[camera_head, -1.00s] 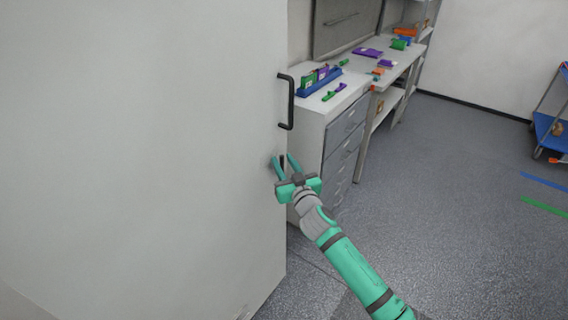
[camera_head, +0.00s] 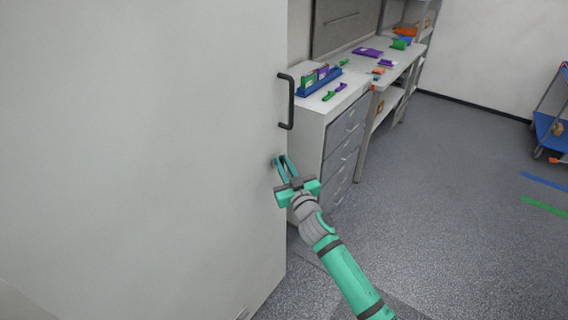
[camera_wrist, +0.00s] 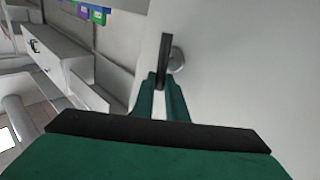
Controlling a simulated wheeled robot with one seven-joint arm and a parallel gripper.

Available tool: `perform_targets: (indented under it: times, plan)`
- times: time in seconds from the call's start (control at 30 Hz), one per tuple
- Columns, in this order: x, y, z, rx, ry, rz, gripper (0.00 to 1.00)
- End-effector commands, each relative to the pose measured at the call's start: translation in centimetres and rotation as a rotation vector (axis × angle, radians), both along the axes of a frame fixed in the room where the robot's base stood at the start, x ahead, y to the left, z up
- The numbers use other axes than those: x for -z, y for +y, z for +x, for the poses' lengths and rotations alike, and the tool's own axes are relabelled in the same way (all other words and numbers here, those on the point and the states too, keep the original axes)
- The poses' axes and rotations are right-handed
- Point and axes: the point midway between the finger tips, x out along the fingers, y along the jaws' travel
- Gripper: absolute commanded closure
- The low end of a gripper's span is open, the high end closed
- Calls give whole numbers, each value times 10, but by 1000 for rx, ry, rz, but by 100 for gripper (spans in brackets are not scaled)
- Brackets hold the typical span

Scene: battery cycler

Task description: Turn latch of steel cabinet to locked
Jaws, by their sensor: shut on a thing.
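The steel cabinet (camera_head: 150,150) shows as a large pale door filling the left of the head view, with a black bar handle (camera_head: 290,101) near its right edge. Below the handle is the latch, a small dark lever on a round grey base; it is clearest in the wrist view (camera_wrist: 165,50). My gripper (camera_head: 280,160) is at the latch, its teal fingers closed together. In the wrist view the fingertips (camera_wrist: 163,82) pinch the lower end of the dark lever. The lever points nearly along the fingers there. The fingers hide part of the latch in the head view.
A white drawer unit (camera_head: 308,125) stands just right of the cabinet edge, with a blue rack (camera_head: 320,82) on top. A workbench (camera_head: 385,72) runs behind it. Grey floor (camera_head: 440,200) is open to the right, and a blue cart (camera_head: 548,130) stands at the far right.

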Motion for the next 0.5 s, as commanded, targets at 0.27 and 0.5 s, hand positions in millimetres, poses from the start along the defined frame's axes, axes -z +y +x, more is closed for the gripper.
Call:
perform_targets:
  times: [0.27,0.5]
  plan:
    - [7,4,-5,2,-193,-139,100]
    - [13,7,-8,1,-379,-275,100]
